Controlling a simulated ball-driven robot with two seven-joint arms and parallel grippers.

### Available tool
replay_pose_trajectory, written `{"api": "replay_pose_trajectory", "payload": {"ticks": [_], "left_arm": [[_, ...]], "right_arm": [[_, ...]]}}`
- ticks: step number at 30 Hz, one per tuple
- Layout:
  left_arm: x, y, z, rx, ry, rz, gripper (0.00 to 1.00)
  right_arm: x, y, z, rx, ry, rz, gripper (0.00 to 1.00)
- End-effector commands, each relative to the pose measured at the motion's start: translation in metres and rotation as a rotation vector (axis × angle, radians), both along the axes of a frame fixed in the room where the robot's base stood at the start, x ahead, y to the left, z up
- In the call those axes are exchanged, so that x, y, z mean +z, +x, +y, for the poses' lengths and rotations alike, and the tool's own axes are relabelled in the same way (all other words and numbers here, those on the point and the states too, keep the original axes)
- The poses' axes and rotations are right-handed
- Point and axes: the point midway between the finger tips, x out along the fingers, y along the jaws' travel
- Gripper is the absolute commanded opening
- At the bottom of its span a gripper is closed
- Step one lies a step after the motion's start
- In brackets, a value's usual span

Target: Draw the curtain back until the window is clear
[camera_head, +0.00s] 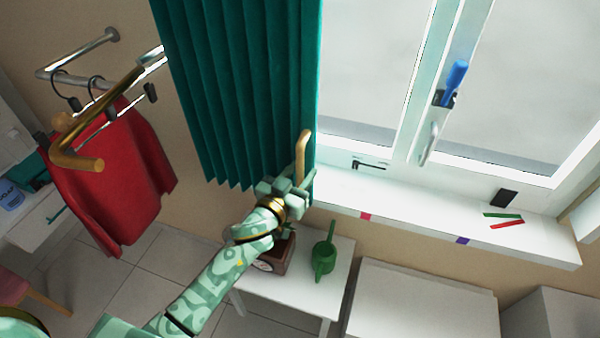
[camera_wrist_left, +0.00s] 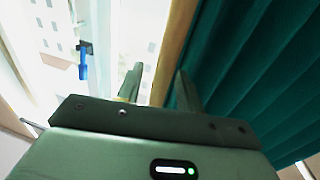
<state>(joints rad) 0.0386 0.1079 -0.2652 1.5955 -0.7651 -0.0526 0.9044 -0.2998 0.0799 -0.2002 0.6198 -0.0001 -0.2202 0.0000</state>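The green curtain (camera_head: 245,85) hangs in pleats left of the window pane (camera_head: 375,60), which shows bare to its right. A wooden wand or handle (camera_head: 303,147) stands at the curtain's right edge. My left gripper (camera_head: 303,177) is at that edge, around the wand's lower part. In the left wrist view its fingers (camera_wrist_left: 160,92) are apart, with the wand (camera_wrist_left: 177,45) between them, nearer the right finger. A bright gap shows beside the left finger. The curtain (camera_wrist_left: 255,70) lies to the right there. My right gripper is not in view.
A red garment (camera_head: 110,175) hangs on a rail at left. The white sill (camera_head: 430,207) carries small strips and a black item. A blue-handled item (camera_head: 453,80) is on the window frame.

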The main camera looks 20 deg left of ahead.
Motion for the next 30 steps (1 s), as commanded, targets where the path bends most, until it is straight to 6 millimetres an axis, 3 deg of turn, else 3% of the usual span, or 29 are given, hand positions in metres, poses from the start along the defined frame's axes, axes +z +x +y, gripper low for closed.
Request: {"api": "replay_pose_trajectory", "payload": {"ticks": [7, 11, 17, 20, 30], "left_arm": [[0.0, 0.001, 0.0, 0.0, 0.0, 0.0, 0.37], [0.0, 0.001, 0.0, 0.0, 0.0, 0.001, 0.03], [0.0, 0.001, 0.003, 0.0, 0.001, 0.001, 0.0], [0.0, 0.001, 0.018, 0.002, 0.004, 0.004, 0.0], [0.0, 0.004, 0.107, 0.002, 0.005, 0.004, 0.0]], "right_arm": [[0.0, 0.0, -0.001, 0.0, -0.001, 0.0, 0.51], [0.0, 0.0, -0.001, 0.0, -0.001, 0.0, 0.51], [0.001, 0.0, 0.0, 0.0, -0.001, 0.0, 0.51], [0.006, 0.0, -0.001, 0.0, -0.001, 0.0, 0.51], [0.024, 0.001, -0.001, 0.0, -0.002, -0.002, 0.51]]}}
